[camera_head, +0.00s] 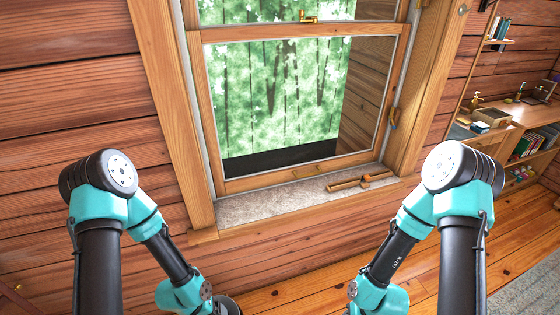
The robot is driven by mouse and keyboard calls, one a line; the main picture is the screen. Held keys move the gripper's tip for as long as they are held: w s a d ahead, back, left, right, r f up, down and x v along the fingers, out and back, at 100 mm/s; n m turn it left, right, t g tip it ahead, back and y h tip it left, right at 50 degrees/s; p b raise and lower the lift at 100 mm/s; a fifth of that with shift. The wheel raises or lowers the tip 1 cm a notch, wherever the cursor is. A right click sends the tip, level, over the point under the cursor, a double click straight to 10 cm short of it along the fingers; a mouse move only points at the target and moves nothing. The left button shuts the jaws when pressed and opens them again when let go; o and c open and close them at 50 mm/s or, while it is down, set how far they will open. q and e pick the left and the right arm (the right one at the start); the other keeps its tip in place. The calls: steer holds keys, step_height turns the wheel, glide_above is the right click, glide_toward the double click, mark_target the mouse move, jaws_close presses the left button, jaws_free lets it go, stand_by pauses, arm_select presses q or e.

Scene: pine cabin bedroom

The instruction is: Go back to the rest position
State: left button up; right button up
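My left arm (105,210) and my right arm (455,205) are both folded, with elbows high and forearms pointing down to the bottom edge of the camera_head view. Neither gripper shows; both lie below the picture's edge, so whether they are open or shut is hidden. The window (290,172) stands between the arms, with its lower sash resting down at the sill. A brass latch (310,18) sits at the top of that sash. Both arms show in front of the wall and floor, to either side of the window.
The stone sill (250,208) carries a wooden stick-like piece (345,185) with an orange part on its right half. A desk (530,115) with boxes and books stands at the far right. A grey rug (530,290) lies at lower right. The wooden floor (300,292) between the arms is clear.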

arm_select(q)
steer(key=shift+s+a+r+m+t+y, duration=0.15)
steer(key=shift+s+r+m+y, duration=0.1)
steer(key=shift+s+r, duration=0.3)
steer(key=shift+s+a+r+m+t+y, duration=0.15)
steer(key=shift+s+r+m+y, duration=0.1)
steer(key=shift+s+r, duration=0.25)
